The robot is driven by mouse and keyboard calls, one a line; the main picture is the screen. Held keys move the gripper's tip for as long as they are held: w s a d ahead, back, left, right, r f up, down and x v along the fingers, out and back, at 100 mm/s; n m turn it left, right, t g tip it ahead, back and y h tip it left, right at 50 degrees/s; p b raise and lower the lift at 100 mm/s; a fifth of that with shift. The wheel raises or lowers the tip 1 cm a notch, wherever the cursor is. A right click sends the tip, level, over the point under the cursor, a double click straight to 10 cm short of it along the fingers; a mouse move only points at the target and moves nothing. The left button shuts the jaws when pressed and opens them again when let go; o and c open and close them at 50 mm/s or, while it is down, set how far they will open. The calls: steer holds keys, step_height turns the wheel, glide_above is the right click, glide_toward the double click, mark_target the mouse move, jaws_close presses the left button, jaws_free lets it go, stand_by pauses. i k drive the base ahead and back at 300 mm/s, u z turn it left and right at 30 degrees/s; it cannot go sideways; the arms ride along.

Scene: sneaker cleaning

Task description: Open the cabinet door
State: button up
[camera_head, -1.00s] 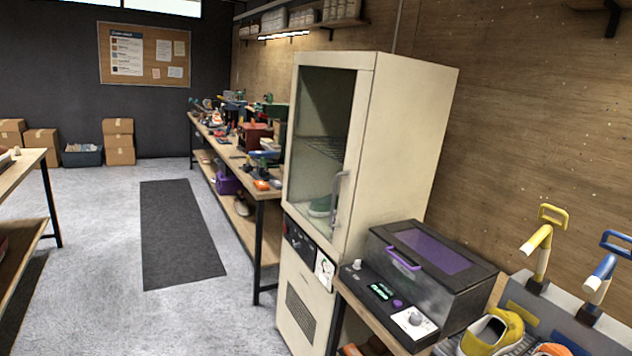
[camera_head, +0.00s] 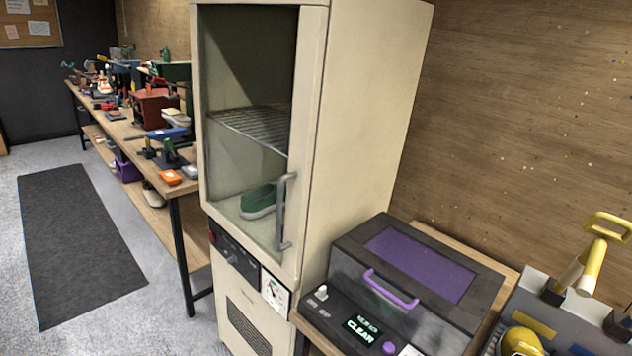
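The tall cream cabinet (camera_head: 372,120) stands in the middle of the view. Its glass door (camera_head: 225,75) faces left and front and is shut. A grey vertical bar handle (camera_head: 283,212) sits on the right side of the door, low down. Through the glass I see a wire shelf (camera_head: 255,128) and a green shoe (camera_head: 262,199) on the cabinet floor below it. My gripper is not in view.
A black box with a purple window and purple handle (camera_head: 425,265) stands on a bench right of the cabinet. A yellow-handled tool (camera_head: 592,262) is at far right. A cluttered workbench (camera_head: 115,130) runs behind left. Floor (camera_head: 165,300) and a dark mat (camera_head: 75,245) lie open at left.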

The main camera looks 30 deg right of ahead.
mark_target(313, 14)
steer(key=z, duration=0.25)
steer(key=i, duration=1)
steer(key=z, duration=0.3)
